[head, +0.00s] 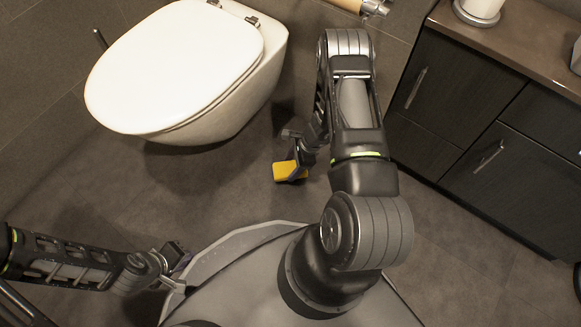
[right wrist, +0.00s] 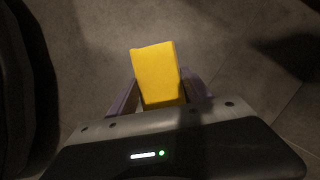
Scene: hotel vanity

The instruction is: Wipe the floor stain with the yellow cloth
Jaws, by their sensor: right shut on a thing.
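The yellow cloth (head: 286,171) is a small block-like piece held low by my right gripper (head: 298,168), over the grey floor between the toilet and the cabinet. In the right wrist view the yellow cloth (right wrist: 156,72) sits between the two purple fingers of my right gripper (right wrist: 158,95), which is shut on it. I cannot tell whether the cloth touches the floor. My left gripper (head: 178,262) is low at the left by my base, and its fingers are too small and partly hidden to read. No stain is clearly visible on the floor.
A white toilet (head: 180,70) with its lid down is at the upper left. A dark vanity cabinet (head: 455,115) with a brown top stands at the right. A toilet roll (head: 347,5) hangs at the top. The dark tiled floor (head: 225,190) is open between them.

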